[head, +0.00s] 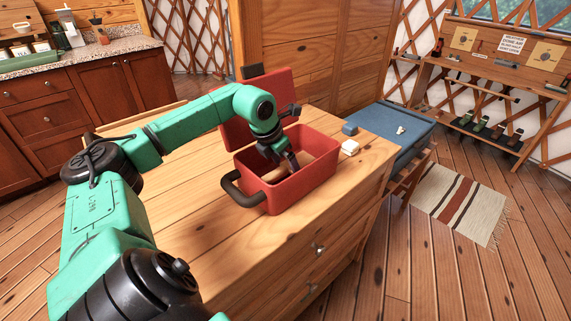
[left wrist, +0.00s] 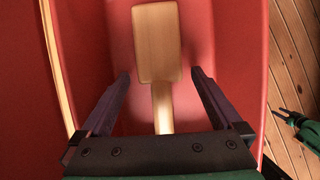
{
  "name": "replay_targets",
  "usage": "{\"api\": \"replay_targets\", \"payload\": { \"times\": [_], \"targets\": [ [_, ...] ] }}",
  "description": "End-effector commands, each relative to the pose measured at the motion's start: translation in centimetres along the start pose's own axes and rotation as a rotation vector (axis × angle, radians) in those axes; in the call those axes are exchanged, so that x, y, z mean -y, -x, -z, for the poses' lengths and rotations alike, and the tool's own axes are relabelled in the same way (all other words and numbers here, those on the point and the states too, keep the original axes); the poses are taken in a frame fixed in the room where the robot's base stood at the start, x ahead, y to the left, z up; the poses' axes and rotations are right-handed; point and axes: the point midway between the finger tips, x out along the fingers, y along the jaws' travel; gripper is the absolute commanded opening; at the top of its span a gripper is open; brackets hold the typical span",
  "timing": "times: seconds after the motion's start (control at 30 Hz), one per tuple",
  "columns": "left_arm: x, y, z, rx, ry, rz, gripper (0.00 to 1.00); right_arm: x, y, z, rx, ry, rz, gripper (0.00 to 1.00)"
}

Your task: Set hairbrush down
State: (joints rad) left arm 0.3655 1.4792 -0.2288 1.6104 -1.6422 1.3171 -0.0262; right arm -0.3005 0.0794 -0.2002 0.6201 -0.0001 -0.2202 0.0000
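The hairbrush (left wrist: 157,42), pale wood with a broad rectangular head and narrow handle, lies inside the red box (head: 287,196). In the head view part of the pale wood (head: 275,174) shows beside my gripper. My left gripper (head: 291,165) reaches down into the box. In the left wrist view its two dark fingers (left wrist: 162,76) stand wide apart, one on each side of the handle, with clear gaps and no contact seen. The handle's lower end is hidden by the gripper body. A dark two-pronged part at the right edge of the wrist view looks like my right gripper (left wrist: 285,115).
The box stands on a wooden cabinet (head: 190,205), with a black handle in front and a red lid (head: 258,105) raised behind. A small white block (head: 350,147) lies close to its right. Bare tabletop lies left of the box.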

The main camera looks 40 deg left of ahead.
Motion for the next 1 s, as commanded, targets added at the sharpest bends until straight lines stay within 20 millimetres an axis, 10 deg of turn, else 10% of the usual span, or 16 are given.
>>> {"api": "replay_targets", "payload": {
  "times": [0.23,0.6,1.0],
  "targets": [
    [-0.1,2.3,0.1,0.000,-0.002,-0.006,0.99,-0.1,-0.8,-0.1,0.001,0.000,-0.002,0.50],
    [-0.1,11.1,-0.1,0.002,0.000,-0.003,0.99,-0.1,-2.2,-0.3,0.001,0.000,-0.002,0.50],
    [0.0,12.2,-0.1,0.000,0.000,0.000,0.99,-0.1,-2.2,-0.2,0.000,0.000,-0.002,0.50]
  ]
}}
